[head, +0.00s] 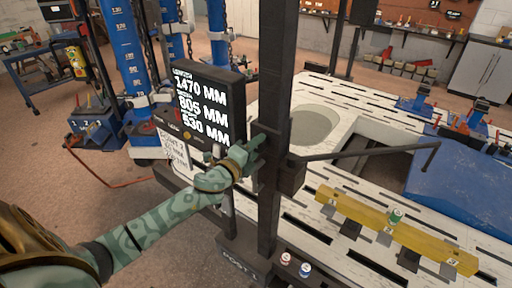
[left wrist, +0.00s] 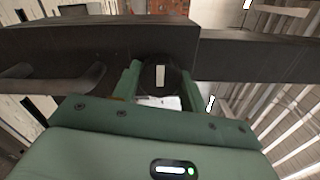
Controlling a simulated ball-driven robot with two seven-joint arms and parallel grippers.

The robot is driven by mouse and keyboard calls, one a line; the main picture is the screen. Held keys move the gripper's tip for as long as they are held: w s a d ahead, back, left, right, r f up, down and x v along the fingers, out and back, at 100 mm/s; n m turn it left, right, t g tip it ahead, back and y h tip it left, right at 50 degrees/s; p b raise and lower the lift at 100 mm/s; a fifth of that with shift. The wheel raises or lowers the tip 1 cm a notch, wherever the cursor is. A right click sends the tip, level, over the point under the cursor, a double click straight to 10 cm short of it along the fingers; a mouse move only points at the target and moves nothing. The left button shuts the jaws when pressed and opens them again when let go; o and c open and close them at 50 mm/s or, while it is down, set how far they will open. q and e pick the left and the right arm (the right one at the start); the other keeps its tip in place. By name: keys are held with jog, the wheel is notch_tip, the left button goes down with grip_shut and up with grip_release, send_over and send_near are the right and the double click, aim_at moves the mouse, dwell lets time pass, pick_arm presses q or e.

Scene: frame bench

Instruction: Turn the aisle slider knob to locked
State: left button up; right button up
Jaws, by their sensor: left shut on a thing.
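The slider knob (left wrist: 172,73), dark and round with a pale upright mark, shows in the left wrist view against a dark post (left wrist: 100,45). My left gripper (left wrist: 160,85) has one green finger on each side of it and is shut on it. The knob itself is hidden there by the gripper and post. My right gripper is not in view.
A black readout box (head: 205,105) with white numbers stands left of the post, close to my left forearm. A thin dark arm (head: 370,153) sticks out right over the slotted white bench (head: 350,242). A yellow bar (head: 365,218) lies on the bench.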

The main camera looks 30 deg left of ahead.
pick_arm(q)
jog(key=shift+f, duration=0.1)
jog(key=o, duration=1)
jog(key=s+a+b, duration=0.1)
jog(key=s, duration=1.5)
jog(key=shift+s, duration=0.15)
jog(key=shift+a, duration=0.1)
